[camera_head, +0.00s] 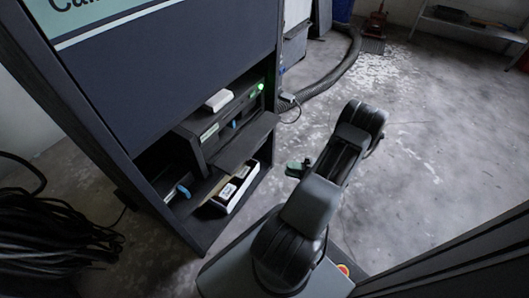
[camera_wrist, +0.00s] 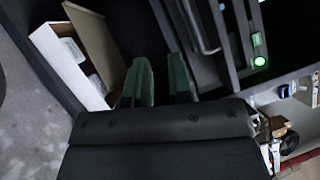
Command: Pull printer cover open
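The dark printer (camera_head: 225,118) sits in an opening of a tall dark cabinet in the head view. It has a lit green light at its right end. Its dark front also shows in the wrist view (camera_wrist: 233,45), turned on its side, with a curved bar along it. A dark flat panel (camera_head: 246,141) juts out below the printer front; I cannot tell if it is the cover or a shelf. My gripper (camera_head: 298,168) is to the right of the cabinet, apart from the printer. In the wrist view its two green fingers (camera_wrist: 163,78) stand apart with nothing visible between them.
A white open box (camera_head: 236,188) stands on the low shelf under the printer; it also shows in the wrist view (camera_wrist: 72,65). A small white item (camera_head: 218,100) lies on the printer. Black cables (camera_head: 50,240) are piled at left.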

